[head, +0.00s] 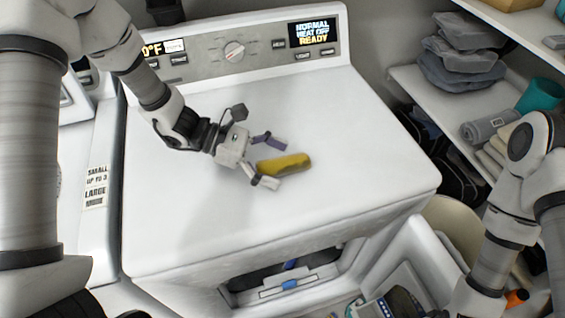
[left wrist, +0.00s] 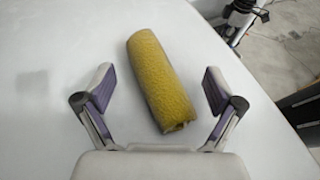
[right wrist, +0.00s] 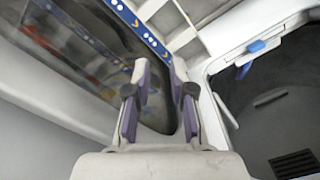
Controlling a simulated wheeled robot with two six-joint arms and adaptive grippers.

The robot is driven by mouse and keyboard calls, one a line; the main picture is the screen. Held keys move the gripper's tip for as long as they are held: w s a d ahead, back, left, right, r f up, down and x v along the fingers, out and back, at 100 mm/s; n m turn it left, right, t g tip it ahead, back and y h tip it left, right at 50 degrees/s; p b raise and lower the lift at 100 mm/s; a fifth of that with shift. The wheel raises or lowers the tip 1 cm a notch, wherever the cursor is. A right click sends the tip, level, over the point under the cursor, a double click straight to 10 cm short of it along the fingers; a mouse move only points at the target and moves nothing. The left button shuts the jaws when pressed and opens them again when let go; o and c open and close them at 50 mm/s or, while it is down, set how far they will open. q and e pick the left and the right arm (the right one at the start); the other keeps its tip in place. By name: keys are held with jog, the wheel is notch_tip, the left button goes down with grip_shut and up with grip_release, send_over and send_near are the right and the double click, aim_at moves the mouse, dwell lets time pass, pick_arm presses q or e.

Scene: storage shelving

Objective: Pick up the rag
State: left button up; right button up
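The rag is a rolled yellow cloth (head: 284,163) lying on the white top of the dryer (head: 330,120). My left gripper (head: 268,161) is open, with its fingers on either side of the near end of the roll. In the left wrist view the yellow roll (left wrist: 160,80) lies between the two spread fingers (left wrist: 158,100), touching neither. My right gripper (right wrist: 147,100) shows in the right wrist view, its fingers a short way apart with nothing seen between them. It is low, by the dryer's front; the head view does not show its fingers.
The dryer's control panel (head: 235,50) stands along the back. Shelves (head: 420,85) at the right hold folded grey cloths (head: 462,68), a rolled grey towel (head: 490,125) and a teal container (head: 540,95). The rest of the dryer top is clear.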

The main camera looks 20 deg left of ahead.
pick_arm(q)
jog(key=c, duration=1.2)
